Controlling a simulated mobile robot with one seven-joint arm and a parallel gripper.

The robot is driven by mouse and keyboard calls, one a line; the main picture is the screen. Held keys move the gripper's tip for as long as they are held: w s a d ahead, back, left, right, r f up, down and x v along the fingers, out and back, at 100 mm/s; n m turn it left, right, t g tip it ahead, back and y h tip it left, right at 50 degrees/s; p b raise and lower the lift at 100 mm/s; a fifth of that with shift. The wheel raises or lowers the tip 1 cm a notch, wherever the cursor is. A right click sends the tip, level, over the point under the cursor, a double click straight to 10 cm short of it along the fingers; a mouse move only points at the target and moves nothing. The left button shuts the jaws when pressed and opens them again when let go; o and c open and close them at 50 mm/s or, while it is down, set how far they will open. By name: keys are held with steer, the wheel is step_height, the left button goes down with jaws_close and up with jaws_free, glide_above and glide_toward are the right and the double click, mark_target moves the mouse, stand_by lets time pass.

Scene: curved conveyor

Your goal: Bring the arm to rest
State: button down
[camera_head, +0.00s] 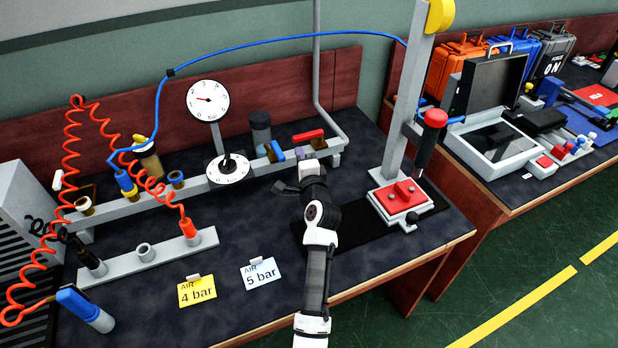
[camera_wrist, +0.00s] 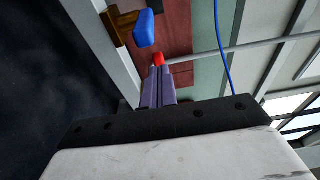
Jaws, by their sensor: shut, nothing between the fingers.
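My arm reaches from the bottom of the head view over the dark workbench (camera_head: 250,215). My gripper (camera_head: 300,152) is at its far end, by the grey air rail (camera_head: 240,172). In the wrist view the two purple fingers of my gripper (camera_wrist: 160,70) lie side by side, shut and empty. A red lever (camera_head: 308,135) is just past the fingertips; its red end (camera_wrist: 158,58) shows there in the wrist view. I cannot tell whether the fingers touch it. A blue valve handle (camera_head: 277,151) is to the left of the fingers and also shows in the wrist view (camera_wrist: 144,28).
A round gauge (camera_head: 208,101) stands behind the rail. A press with a red base (camera_head: 398,197) and tall grey column stands right of my arm. Coiled orange hoses (camera_head: 73,180) hang at the left. Yellow (camera_head: 197,290) and white (camera_head: 261,273) cards are at the front. A blue hose arches overhead.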

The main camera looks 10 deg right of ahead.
steer(key=s+d+b, duration=0.1)
steer(key=s, duration=0.8)
steer(key=shift+d+b, duration=0.15)
steer(key=shift+b, duration=0.2)
